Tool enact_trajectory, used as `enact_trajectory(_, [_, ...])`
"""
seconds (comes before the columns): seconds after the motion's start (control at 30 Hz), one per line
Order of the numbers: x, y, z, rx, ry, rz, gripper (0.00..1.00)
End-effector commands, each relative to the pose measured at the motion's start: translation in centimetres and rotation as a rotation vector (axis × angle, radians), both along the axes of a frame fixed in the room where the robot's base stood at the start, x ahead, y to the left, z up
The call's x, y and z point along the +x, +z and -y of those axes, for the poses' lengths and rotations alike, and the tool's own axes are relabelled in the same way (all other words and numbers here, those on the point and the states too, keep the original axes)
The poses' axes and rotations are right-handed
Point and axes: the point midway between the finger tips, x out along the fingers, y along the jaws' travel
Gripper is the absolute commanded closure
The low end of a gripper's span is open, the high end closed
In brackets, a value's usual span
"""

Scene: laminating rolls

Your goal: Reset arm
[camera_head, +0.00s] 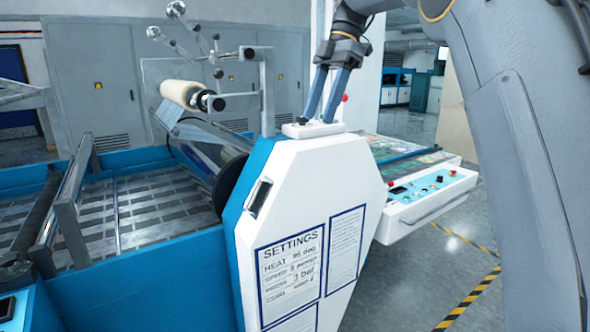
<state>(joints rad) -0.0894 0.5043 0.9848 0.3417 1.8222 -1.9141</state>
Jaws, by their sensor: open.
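My gripper (318,121) points down at the top of the machine's white side housing (310,170). Its two blue-grey fingers stand apart, with nothing seen between them. The fingertips are at a small white block (312,129) on top of the housing; I cannot tell whether they touch it. My arm comes in from the top right and covers much of the right side of the view.
A cream roll (181,93) sits on a bracket left of my gripper. A grey metal post (267,90) stands close by. A control panel (425,192) with buttons is at right. Open floor with yellow-black tape (468,300) lies at lower right.

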Motion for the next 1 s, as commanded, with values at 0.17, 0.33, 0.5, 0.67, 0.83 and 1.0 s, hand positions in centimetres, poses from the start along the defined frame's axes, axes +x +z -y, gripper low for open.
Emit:
enact_trajectory(0.17, [0.0,-2.0,0.6,-0.034,-0.122,-0.016,0.49])
enact_trajectory(0.33, [-0.3,-5.1,1.4,-0.082,-0.292,-0.039,0.49])
enact_trajectory(0.5, [-1.2,-9.6,2.8,-0.146,-0.526,-0.067,0.49])
enact_trajectory(0.67, [-3.7,-16.1,5.3,-0.227,-0.855,-0.092,0.49])
enact_trajectory(0.83, [-8.2,-23.3,8.2,-0.295,-1.220,-0.105,0.49])
enact_trajectory(1.0, [-14.3,-29.9,10.8,-0.325,-1.564,-0.107,0.49])
